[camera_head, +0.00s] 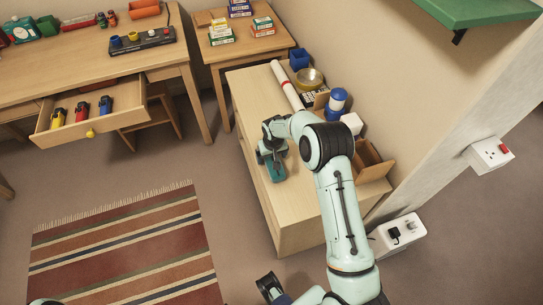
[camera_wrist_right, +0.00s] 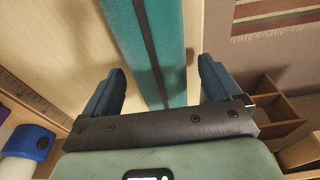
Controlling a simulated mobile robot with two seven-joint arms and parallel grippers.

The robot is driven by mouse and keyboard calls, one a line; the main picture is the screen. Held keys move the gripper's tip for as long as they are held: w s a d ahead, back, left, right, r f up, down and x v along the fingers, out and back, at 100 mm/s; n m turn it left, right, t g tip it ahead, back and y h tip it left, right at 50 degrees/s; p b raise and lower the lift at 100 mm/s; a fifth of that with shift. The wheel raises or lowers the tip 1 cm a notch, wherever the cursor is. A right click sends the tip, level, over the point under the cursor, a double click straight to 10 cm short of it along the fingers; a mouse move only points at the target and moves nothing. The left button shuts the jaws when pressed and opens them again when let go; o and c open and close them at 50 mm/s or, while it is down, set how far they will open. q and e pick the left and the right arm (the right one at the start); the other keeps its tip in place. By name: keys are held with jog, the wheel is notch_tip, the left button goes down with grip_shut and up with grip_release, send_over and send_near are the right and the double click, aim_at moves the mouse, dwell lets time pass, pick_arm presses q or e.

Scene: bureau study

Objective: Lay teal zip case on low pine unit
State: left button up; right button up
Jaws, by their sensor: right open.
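The teal zip case (camera_head: 276,171) lies on the low pine unit (camera_head: 257,100), close to its left edge in the head view. In the right wrist view the case (camera_wrist_right: 150,45) is a long teal shape with a dark zip line along it, on the pale wood (camera_wrist_right: 60,45). My right gripper (camera_head: 267,157) is low over the unit at the case. Its fingers (camera_wrist_right: 161,75) are open, one on each side of the case, with gaps showing. The near end of the case is hidden behind the gripper body.
A white roll with a red band (camera_head: 286,86), a brass bowl (camera_head: 309,77), a blue-and-white bottle (camera_head: 337,101) and a wooden compartment box (camera_head: 370,165) line the unit's wall side. An open desk drawer (camera_head: 88,112) juts out at left. A striped rug (camera_head: 120,250) lies on the floor.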

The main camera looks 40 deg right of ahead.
notch_tip(320, 180, up, 12)
jog(key=s, duration=0.1)
jog(key=shift+s+a+f, duration=0.2)
jog(key=shift+s+a, duration=0.1)
jog(key=shift+s, duration=0.1)
dwell(0.3)
